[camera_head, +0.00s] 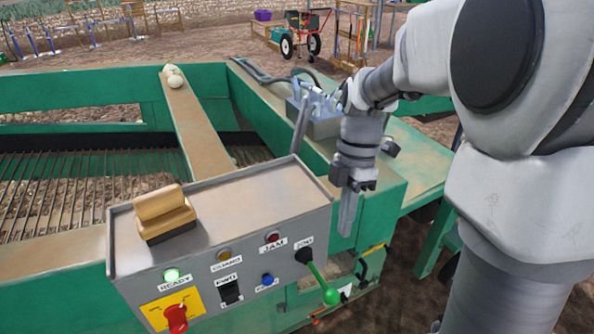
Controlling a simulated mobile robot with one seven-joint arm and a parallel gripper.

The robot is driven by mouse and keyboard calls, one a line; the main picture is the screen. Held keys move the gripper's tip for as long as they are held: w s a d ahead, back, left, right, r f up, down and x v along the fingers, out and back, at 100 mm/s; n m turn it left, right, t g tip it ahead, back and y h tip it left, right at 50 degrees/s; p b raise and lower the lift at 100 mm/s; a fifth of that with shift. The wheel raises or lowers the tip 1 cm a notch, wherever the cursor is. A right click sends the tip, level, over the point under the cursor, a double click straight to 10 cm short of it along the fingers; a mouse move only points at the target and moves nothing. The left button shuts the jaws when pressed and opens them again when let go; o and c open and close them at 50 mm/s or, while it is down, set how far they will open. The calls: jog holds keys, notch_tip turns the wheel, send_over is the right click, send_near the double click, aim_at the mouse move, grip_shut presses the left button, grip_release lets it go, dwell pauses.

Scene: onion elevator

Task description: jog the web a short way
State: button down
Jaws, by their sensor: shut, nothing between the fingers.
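The web (75,195) is a bed of parallel dark rods inside the green machine at the left, and I see no onions on it. A grey control box (235,205) stands at its near edge. On the box's front, under a label that reads as JOG, a lever (319,276) comes out of a black boot and slants down to the right to a green ball. My gripper (346,230) points down, shut and empty, beside the box's right end. In the picture it is above and right of the lever, apart from it.
The READY lamp (171,275) glows green; the GUARD lamp (224,254) and JAM lamp (272,237) look unlit. A red knob (176,318), a black switch (230,290) and a blue button (267,280) share the panel. A wooden-backed brush (164,212) lies on the box.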

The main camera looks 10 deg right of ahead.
aim_at(333, 291)
jog(key=shift+w+f+n, duration=0.15)
jog(key=shift+f+n, duration=0.1)
jog(key=shift+n, duration=0.15)
jog(key=shift+f, duration=0.1)
jog(key=x, duration=0.4)
jog(key=b+x, duration=0.1)
jog(key=x, duration=0.8)
jog(key=shift+s+a+f+b, duration=0.2)
jog(key=shift+s+f+b, duration=0.15)
jog(key=shift+s+b, duration=0.05)
